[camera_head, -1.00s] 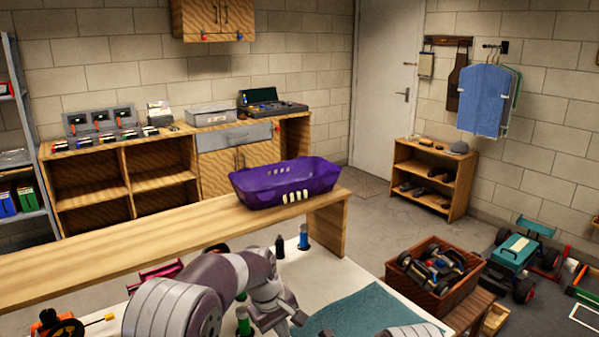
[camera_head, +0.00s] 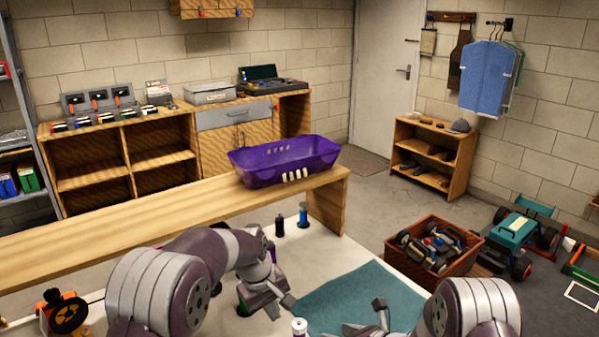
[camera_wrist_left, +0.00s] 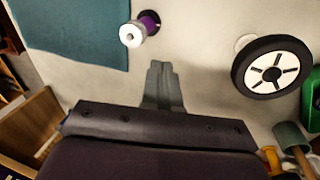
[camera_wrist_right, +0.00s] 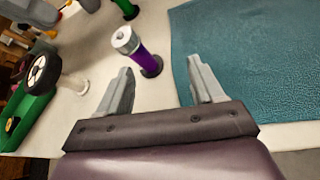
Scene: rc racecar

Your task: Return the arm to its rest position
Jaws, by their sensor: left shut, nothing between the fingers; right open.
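My left gripper (camera_head: 286,303) is low over the white table near the left edge of the teal mat. In the left wrist view its fingers (camera_wrist_left: 160,72) are together with nothing between them, above bare table. My right gripper (camera_head: 368,318) is over the front part of the teal mat in the head view. In the right wrist view its fingers (camera_wrist_right: 160,85) are apart and empty. A purple bottle with a white cap (camera_wrist_right: 137,52) stands beyond them; it also shows in the left wrist view (camera_wrist_left: 135,32).
The teal mat (camera_head: 345,295) lies between the arms. A black wheel (camera_wrist_left: 272,68) is near the left gripper. A dark bottle (camera_head: 279,226) and a blue bottle (camera_head: 303,214) stand at the table's back. A purple basket (camera_head: 285,165) sits on the wooden shelf (camera_head: 150,215) behind.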

